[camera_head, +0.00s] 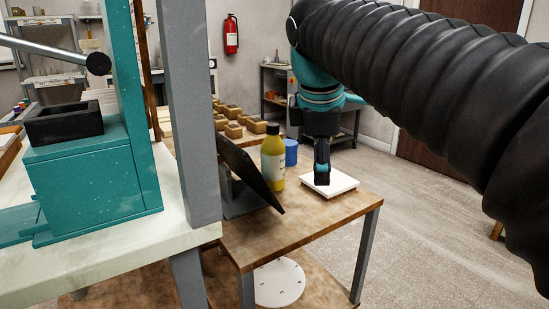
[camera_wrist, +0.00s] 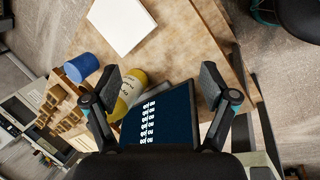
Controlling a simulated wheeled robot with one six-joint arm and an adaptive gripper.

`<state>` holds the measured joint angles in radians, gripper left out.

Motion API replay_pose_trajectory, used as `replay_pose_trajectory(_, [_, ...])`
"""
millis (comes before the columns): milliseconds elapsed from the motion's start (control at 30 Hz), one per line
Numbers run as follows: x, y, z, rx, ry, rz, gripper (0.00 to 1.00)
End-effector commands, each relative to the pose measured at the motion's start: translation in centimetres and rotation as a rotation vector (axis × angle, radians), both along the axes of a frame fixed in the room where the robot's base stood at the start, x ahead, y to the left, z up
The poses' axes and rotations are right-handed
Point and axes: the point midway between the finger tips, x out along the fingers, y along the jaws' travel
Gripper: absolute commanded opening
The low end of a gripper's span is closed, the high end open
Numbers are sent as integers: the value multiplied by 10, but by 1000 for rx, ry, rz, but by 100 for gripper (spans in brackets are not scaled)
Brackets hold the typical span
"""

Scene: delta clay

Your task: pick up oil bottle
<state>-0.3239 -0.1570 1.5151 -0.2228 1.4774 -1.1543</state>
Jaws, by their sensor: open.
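The oil bottle (camera_head: 273,157) is yellow with a pale label and a dark cap. It stands on the wooden table behind a tilted dark screen, which hides part of its lower side. In the wrist view the yellow bottle (camera_wrist: 129,92) shows near the left finger, partly covered by that finger.
The dark screen (camera_head: 250,174) leans close beside the bottle; it also shows in the wrist view (camera_wrist: 165,118). A blue cup (camera_head: 291,152) stands just behind the bottle. A white square block (camera_head: 343,186) lies on the table (camera_head: 300,220). A grey post (camera_head: 190,110) rises at left.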

Motion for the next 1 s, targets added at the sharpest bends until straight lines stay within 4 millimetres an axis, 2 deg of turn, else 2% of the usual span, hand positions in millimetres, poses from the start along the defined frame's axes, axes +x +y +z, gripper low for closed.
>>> replay_pose_trajectory(33, [14,14,15,-46,18,95,84])
replay_pose_trajectory(200, [44,52,55,-208,86,411,84])
replay_pose_trajectory(433, [64,99,85,-369,175,753,84])
replay_pose_trajectory(600, [68,116,93,-426,210,883,84])
replay_pose_trajectory(733, [69,119,92,-440,221,917,84])
replay_pose_trajectory(1000, [76,112,67,-442,222,917,84])
